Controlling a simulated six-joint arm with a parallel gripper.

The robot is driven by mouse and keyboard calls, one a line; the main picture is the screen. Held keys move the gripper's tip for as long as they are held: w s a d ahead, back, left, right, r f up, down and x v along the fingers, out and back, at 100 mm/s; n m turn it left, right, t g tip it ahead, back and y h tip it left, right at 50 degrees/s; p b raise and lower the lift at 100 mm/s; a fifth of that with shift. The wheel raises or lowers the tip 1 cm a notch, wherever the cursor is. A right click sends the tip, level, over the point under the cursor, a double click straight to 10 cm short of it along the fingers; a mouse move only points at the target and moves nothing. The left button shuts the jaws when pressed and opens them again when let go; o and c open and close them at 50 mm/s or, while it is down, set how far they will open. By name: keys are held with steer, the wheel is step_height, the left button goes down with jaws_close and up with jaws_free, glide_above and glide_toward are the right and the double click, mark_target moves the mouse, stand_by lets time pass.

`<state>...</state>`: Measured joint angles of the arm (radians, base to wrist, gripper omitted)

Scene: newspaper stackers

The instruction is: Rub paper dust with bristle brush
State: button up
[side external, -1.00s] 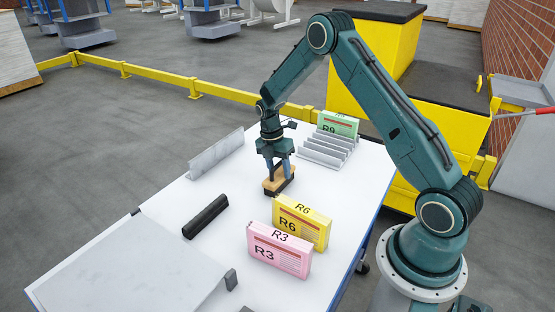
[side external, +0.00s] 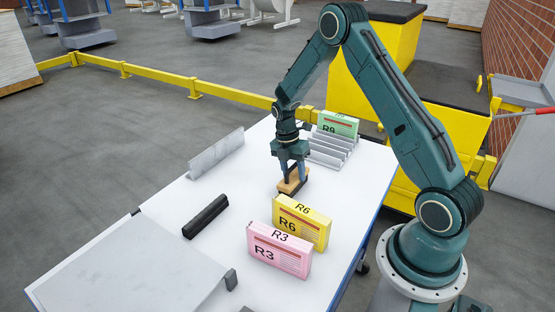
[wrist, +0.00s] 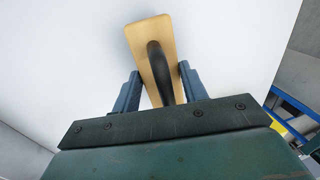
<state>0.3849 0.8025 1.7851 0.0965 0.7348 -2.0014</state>
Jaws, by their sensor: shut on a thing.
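The bristle brush (side external: 293,182) has a tan wooden block, a dark handle and dark bristles below. In the side view it is at the table top, under my gripper (side external: 291,170). The wrist view shows the brush block (wrist: 147,39) from above, with its black handle (wrist: 161,72) between the two blue fingers of my gripper (wrist: 160,85). My gripper is shut on the brush. I cannot tell whether the bristles touch the white table (side external: 190,200). No paper dust can be made out in either view.
Yellow R6 (side external: 301,224) and pink R3 (side external: 279,250) boxes stand in front of the brush. A slotted grey rack (side external: 328,150) with a green R9 box (side external: 338,124) is behind.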

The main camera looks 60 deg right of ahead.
steer(key=shift+s, duration=3.1)
steer(key=shift+d, duration=0.8)
steer(key=shift+w+a, duration=0.15)
steer(key=shift+w, duration=6.05)
step_height(320, 180, up, 8)
steer(key=shift+s+r, duration=0.1)
steer(key=shift+s, duration=0.05)
